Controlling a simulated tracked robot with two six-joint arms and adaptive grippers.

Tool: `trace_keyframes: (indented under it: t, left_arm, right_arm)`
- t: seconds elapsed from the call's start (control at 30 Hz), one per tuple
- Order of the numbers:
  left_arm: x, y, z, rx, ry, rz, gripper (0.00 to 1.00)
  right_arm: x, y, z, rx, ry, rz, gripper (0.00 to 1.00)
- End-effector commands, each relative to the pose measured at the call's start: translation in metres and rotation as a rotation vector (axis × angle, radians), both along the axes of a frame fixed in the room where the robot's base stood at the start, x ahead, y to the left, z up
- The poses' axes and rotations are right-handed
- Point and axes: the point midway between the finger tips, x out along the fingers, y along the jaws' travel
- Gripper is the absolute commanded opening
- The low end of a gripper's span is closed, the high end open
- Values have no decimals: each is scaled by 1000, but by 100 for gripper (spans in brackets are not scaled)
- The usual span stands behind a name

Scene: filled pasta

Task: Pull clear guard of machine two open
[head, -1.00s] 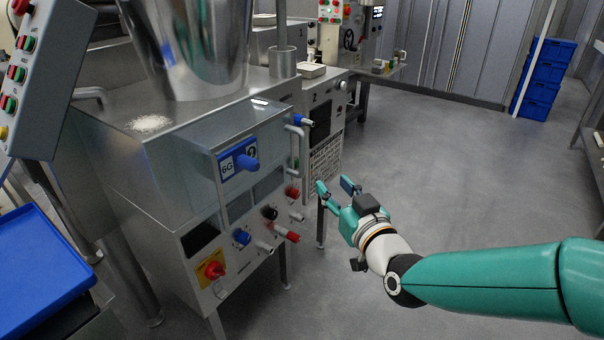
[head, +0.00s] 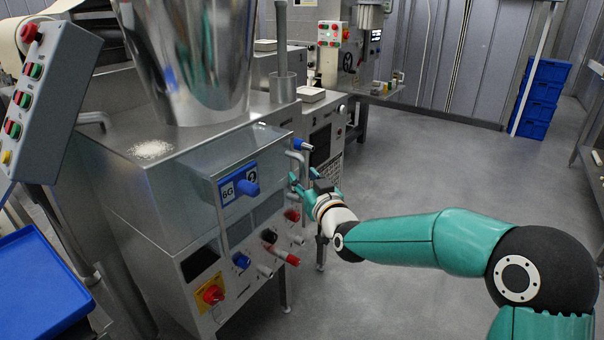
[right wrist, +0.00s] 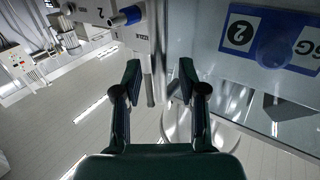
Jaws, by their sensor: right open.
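The clear guard (head: 205,170) of machine two is a transparent box on the machine's front, and it looks closed. It carries a blue label with a 2 and 6G (head: 228,191) and a blue knob (head: 247,187). A grey vertical bar handle (head: 303,160) stands at its right edge. My right gripper (head: 297,182) is open and empty, close beside the handle's lower part. In the right wrist view, the grey bar (right wrist: 158,45) appears between the open fingers (right wrist: 159,72), with no clear contact. My left gripper is not in view.
Below the guard are red, black and blue knobs and a red switch (head: 213,294). A blue-tipped lever (head: 303,144) sits above the handle. A steel hopper (head: 195,60) stands on top. A blue tray (head: 40,285) is at left.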

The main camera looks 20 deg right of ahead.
Motion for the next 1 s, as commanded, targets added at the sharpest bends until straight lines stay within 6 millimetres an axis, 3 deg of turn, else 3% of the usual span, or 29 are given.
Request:
trace_keyframes:
  t: [0.2,0.5,0.77,1.0]
  left_arm:
    - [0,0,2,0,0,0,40]
    - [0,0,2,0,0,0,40]
    - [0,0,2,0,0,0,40]
    - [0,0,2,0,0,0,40]
  right_arm:
    - [16,1,0,0,1,0,41]
    - [18,1,0,0,0,0,41]
    - [17,1,0,0,0,0,0]
    - [17,1,0,0,0,0,0]
